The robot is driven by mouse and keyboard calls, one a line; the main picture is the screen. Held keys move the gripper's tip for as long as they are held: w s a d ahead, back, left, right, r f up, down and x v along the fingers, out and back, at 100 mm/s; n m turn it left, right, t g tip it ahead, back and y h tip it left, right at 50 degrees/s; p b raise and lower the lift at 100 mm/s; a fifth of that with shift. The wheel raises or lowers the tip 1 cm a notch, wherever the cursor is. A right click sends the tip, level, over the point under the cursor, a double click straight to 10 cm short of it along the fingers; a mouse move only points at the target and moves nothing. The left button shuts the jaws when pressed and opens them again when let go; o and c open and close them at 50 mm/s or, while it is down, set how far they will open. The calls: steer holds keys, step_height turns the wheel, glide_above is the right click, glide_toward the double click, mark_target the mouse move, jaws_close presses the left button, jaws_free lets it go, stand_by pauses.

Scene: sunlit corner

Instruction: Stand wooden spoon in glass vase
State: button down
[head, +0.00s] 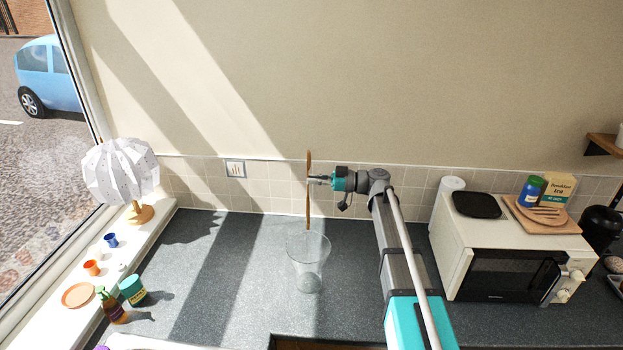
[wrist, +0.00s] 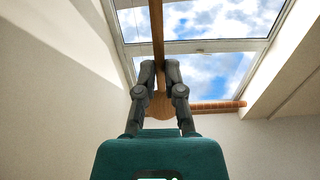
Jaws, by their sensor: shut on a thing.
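The wooden spoon (head: 308,208) is held upright, its wider end up and its thin end down. My gripper (head: 313,180) is shut on it, above the counter. In the wrist view the fingertips (wrist: 159,68) close on the spoon (wrist: 156,30), partly hiding it. The clear glass vase (head: 309,265) stands upright on the counter, below the gripper. The spoon's lower end shows just at the vase's far rim in the head view; whether it is over the opening or behind it I cannot tell.
A lamp (head: 122,175), cups and a saucer (head: 78,295) line the sill at left. The counter (head: 225,270) left of the vase is clear.

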steer(key=shift+s+a, duration=0.1)
steer(key=shift+f, duration=0.15)
step_height(320, 180, down, 18)
steer(key=b, duration=1.9)
steer(key=shift+f, duration=0.25)
stand_by(0.7)
stand_by(0.5)
steer(key=c, duration=0.7)
jaws_free()
